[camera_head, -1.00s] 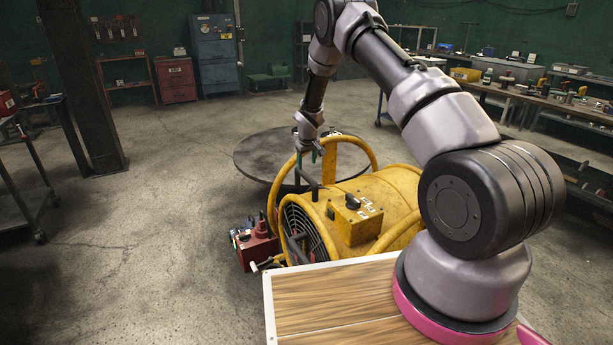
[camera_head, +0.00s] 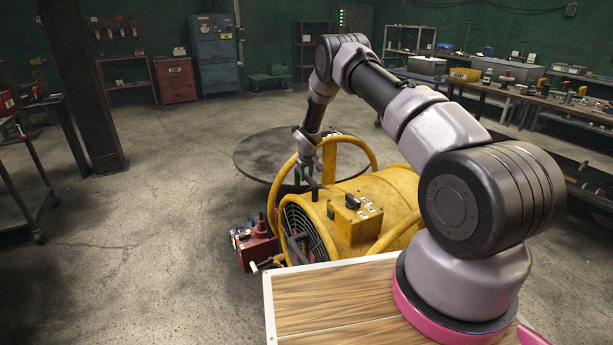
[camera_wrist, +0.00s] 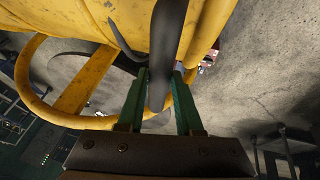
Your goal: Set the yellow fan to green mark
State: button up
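The yellow fan (camera_head: 385,200) is a drum-shaped blower with tubular hoops, standing on the floor past the wooden top. Its dark grille faces left. In the wrist view its yellow body (camera_wrist: 100,25) fills the upper left. My gripper (camera_head: 308,180) is low at the fan's left hoop. In the wrist view the green fingers of my gripper (camera_wrist: 160,90) lie on either side of a dark bar (camera_wrist: 168,40) by the fan. The fingers are very close to the bar; I cannot tell whether they press on it. I cannot make out a green mark on the floor.
A dark round plate (camera_head: 262,155) lies behind the fan. A red toolbox-like unit (camera_head: 257,245) stands at its front left. A steel column (camera_head: 85,90) and a cart (camera_head: 30,190) are at left, benches (camera_head: 530,95) at right.

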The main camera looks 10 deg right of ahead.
grip_shut()
dwell(1.0)
jog(key=w+d+r, duration=0.2)
jog(key=d+r, duration=0.2)
jog(key=d, duration=0.3)
jog(key=shift+w, duration=0.1)
jog(key=o, duration=0.8)
grip_release()
jog(key=shift+a, duration=0.1)
jog(key=shift+r, duration=0.1)
